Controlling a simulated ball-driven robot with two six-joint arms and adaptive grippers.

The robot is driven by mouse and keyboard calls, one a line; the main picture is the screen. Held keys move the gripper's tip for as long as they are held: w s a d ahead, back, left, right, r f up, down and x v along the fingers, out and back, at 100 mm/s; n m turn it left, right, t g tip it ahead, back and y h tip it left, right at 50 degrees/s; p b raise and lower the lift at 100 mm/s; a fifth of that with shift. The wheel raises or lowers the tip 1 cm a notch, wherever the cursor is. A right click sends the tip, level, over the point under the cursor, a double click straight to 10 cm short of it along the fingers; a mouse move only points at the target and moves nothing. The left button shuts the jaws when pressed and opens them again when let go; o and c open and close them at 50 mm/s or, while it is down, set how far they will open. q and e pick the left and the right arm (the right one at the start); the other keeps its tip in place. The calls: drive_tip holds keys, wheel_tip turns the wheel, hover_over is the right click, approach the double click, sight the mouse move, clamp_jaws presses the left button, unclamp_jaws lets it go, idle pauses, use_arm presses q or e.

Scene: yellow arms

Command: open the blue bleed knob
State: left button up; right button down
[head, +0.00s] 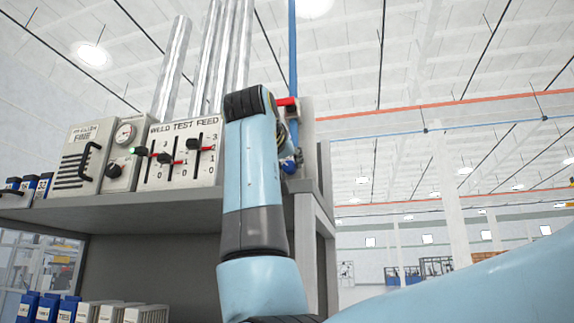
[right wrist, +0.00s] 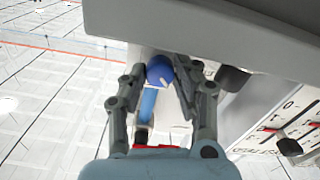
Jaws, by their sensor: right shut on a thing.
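The blue bleed knob (right wrist: 159,70) sits between the two fingers of my right gripper (right wrist: 161,76) in the right wrist view, below a grey panel. In the head view the knob (head: 289,166) shows small at the right end of the shelf, just beside my right forearm. My right gripper (head: 284,148) is mostly hidden there behind my own wrist. It is shut on the knob. How far the knob is turned cannot be told. My left gripper is in neither view.
A red handle (head: 287,101) is above the knob by a blue vertical pipe (head: 292,50). The weld test feed panel (head: 180,157) with several sliders stands left of my arm on a grey shelf (head: 120,213). Open hall lies to the right.

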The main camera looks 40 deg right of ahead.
drive_tip(key=m+b, duration=0.1)
drive_tip(key=m, duration=0.3)
drive_tip(key=shift+f, duration=0.1)
drive_tip(key=m+b, duration=0.1)
drive_tip(key=m, duration=0.3)
drive_tip(key=shift+b, duration=0.35)
drive_tip(key=m+b, duration=0.1)
drive_tip(key=m, duration=0.4)
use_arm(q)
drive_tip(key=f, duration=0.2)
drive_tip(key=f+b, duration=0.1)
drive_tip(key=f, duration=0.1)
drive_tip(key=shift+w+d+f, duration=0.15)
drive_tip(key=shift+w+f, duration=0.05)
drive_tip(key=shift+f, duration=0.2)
use_arm(e)
drive_tip(key=m, duration=0.4)
drive_tip(key=shift+w+m, duration=0.1)
drive_tip(key=shift+m, duration=0.3)
drive_tip(key=c, duration=1)
unclamp_jaws()
drive_tip(key=shift+a, duration=0.1)
